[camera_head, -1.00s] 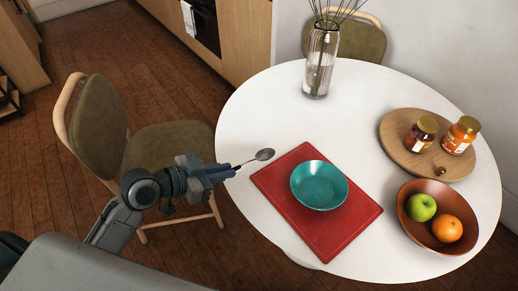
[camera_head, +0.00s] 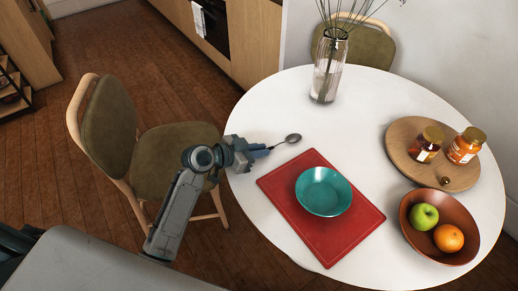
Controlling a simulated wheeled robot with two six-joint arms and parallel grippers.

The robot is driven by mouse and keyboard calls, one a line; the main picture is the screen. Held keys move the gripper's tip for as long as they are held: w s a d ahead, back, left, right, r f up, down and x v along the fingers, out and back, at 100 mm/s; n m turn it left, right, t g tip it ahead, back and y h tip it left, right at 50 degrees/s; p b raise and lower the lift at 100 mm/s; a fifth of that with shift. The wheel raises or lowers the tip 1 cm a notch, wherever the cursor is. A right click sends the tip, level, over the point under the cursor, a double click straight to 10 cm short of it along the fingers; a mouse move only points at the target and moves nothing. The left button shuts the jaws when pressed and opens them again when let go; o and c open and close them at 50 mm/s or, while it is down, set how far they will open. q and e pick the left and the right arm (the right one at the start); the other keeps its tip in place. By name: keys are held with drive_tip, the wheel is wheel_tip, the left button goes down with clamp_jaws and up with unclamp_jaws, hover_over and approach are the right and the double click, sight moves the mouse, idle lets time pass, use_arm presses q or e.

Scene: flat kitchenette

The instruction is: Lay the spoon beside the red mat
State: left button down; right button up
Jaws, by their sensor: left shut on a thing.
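The silver spoon (camera_head: 293,138) shows its bowl end and a short piece of handle. My left gripper (camera_head: 264,150) is shut on the handle, which its fingers partly hide. The spoon is over the white table, just beyond the upper-left edge of the red mat (camera_head: 338,246). I cannot tell whether the spoon touches the tabletop. A teal bowl (camera_head: 323,192) sits on the mat. My right gripper is not in view.
A glass vase (camera_head: 327,75) stands at the back of the white table (camera_head: 279,97). A wooden board (camera_head: 404,137) with two jars and a brown fruit bowl (camera_head: 470,255) are at the right. Table around the spoon is clear. A chair (camera_head: 170,155) stands at the left.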

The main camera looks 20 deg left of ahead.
use_arm(q)
drive_tip(key=shift+f, duration=0.15)
drive_tip(key=c, duration=1.5)
unclamp_jaws()
drive_tip(key=shift+o, duration=0.2)
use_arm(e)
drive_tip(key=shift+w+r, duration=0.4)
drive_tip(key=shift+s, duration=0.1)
